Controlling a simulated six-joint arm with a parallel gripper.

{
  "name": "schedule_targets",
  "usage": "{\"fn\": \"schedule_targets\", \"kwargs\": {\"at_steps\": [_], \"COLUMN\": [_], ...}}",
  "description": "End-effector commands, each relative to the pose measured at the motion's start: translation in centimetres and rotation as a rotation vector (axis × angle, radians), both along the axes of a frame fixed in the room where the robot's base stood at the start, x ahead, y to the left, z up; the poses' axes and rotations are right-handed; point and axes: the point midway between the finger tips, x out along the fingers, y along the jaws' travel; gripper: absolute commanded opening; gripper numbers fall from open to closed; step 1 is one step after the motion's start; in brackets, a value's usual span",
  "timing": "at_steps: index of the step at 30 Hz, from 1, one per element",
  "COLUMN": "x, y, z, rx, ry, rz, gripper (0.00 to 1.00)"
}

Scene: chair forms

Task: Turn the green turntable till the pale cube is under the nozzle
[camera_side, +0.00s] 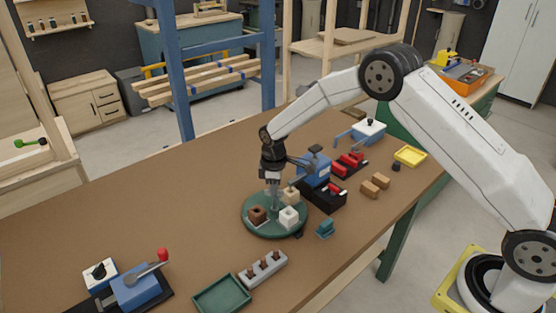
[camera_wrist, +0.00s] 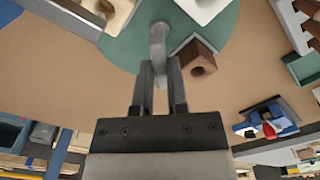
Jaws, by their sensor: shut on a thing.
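The green turntable (camera_side: 262,231) lies on the brown bench; part of it also shows in the wrist view (camera_wrist: 128,50). It carries a brown cube (camera_side: 257,216), a white cube (camera_side: 289,218) and a beige cube (camera_side: 291,196), each with a hole. My gripper (camera_side: 274,205) is low over the turntable. In the wrist view its fingers (camera_wrist: 160,85) are shut on a grey upright post (camera_wrist: 158,38), with the brown cube (camera_wrist: 197,62) close to the right. A blue machine (camera_side: 316,172) stands behind, its grey arm (camera_side: 299,161) reaching towards the beige cube. I cannot tell the nozzle's exact alignment.
A small teal block (camera_side: 325,229) stands just right of the turntable. A grey holder with several brown pegs (camera_side: 263,268) and an empty green tray (camera_side: 221,295) lie in front. A blue device with a red-knobbed lever (camera_side: 135,289) is at front left. The bench's left middle is clear.

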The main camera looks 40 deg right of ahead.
Motion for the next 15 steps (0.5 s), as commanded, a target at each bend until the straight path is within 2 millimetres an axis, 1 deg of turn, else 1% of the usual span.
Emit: {"fn": "schedule_targets", "kwargs": {"at_steps": [1,2,3,4,15], "x": [-0.06,-0.05,-0.05,-0.05,-0.01], "y": [-0.04,-0.03,-0.03,-0.03,-0.01], "z": [-0.07,-0.07,-0.06,-0.06,0.11], "rx": [-0.001,-0.001,-0.001,-0.001,0.000], "ry": [0.002,0.002,0.002,0.002,0.000], "rz": [0.000,0.000,0.000,0.000,-0.001], "gripper": [0.21,0.30,0.43,0.52,0.53]}}
